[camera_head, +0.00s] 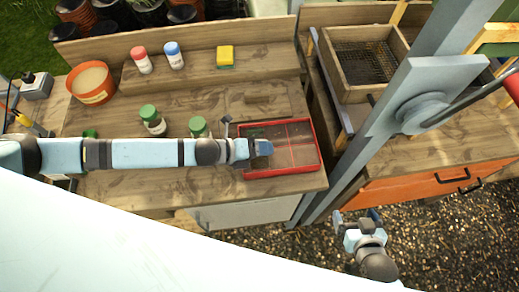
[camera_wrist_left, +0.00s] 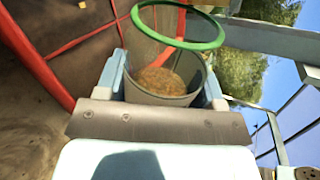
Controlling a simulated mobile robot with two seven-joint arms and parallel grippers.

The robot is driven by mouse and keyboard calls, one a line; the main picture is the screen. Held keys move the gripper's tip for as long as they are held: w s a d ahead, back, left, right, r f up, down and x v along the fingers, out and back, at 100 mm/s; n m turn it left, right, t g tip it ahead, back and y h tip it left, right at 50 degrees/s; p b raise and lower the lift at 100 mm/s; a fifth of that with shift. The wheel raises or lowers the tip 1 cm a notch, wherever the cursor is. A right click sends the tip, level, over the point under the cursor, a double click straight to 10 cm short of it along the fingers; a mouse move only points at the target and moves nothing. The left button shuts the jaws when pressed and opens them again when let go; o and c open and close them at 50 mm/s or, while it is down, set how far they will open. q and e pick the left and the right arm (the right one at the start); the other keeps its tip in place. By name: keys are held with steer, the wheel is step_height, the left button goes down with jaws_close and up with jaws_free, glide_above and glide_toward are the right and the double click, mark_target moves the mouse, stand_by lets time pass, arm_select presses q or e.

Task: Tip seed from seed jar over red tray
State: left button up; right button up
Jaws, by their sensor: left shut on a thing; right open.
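My left gripper (camera_head: 256,149) is above the left part of the red tray (camera_head: 285,172). In the left wrist view its two fingers are shut on the seed jar (camera_wrist_left: 178,99), a see-through jar with a green rim and an open mouth. Tan seed (camera_wrist_left: 160,81) lies inside, low in the jar. I cannot tell the jar's exact tilt. In the head view the arm and gripper hide most or all of the jar. The red tray, divided by thin red lines, also shows in the left wrist view (camera_wrist_left: 36,62). My right gripper (camera_head: 358,216) is open and empty, beyond the bench's front edge.
Green-lidded jars (camera_head: 153,121) (camera_head: 198,127) stand left of the tray, behind my left arm. An orange tub (camera_head: 91,85) is further left. A red-capped bottle (camera_head: 141,60), blue-capped bottle (camera_head: 174,56) and yellow-green sponge (camera_head: 225,57) sit on the back shelf. A grey post (camera_head: 420,90) stands right.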

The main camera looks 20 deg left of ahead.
mark_target(253, 162)
arm_select(q)
steer(key=shift+s+d, duration=0.1)
steer(key=shift+s+d+p, duration=0.25)
steer(key=shift+s+d, duration=0.05)
steer(key=shift+s, duration=0.4)
steer(key=shift+s+d+p, duration=0.2)
steer(key=shift+s+d, duration=0.1)
steer(key=shift+s, duration=0.4)
steer(key=shift+s+d+p, duration=0.15)
steer(key=shift+s+d, duration=0.1)
steer(key=shift+s, duration=0.45)
steer(key=shift+s+d+p, duration=0.15)
steer(key=shift+s+d, duration=0.1)
steer(key=shift+s, duration=0.4)
steer(key=shift+w+r+n+g, duration=0.1)
steer(key=shift+r+n+g, duration=0.05)
steer(key=shift+n+g, duration=0.45)
steer(key=shift+n, duration=0.1)
steer(key=shift+f, duration=0.2)
